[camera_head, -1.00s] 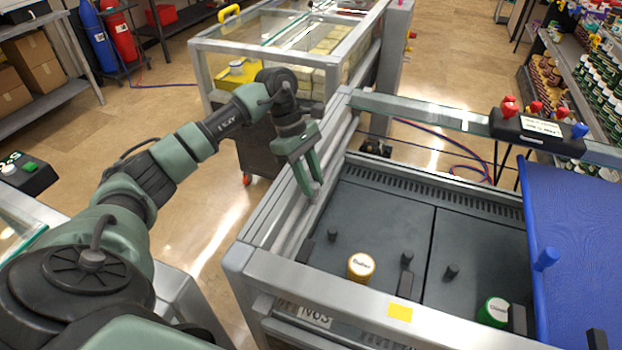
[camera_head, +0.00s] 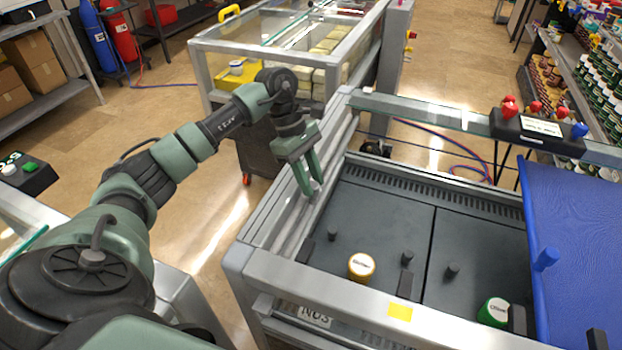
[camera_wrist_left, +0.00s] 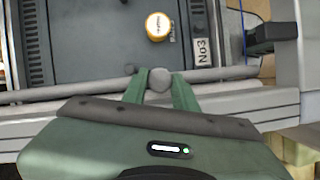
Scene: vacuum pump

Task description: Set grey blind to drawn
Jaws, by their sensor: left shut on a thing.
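My left gripper (camera_head: 311,189) is at the left rim of the open machine box in the head view. In the left wrist view its fingers (camera_wrist_left: 160,88) are shut on a round grey knob (camera_wrist_left: 160,79). The knob sits at a long grey bar (camera_wrist_left: 75,93) along the rim, which looks like the edge of the gathered grey blind (camera_head: 300,222). The dark floor of the box (camera_head: 385,225) is uncovered beside it. The gripper hides part of the blind in the head view. My right gripper is not in view.
A blue blind (camera_head: 580,230) with a blue knob (camera_head: 546,258) covers the right side. A yellow-and-white jar (camera_head: 361,267) and a green-and-white jar (camera_head: 493,312) stand in the box among dark pegs. A glass strip with a red-and-blue valve block (camera_head: 538,131) crosses the far side.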

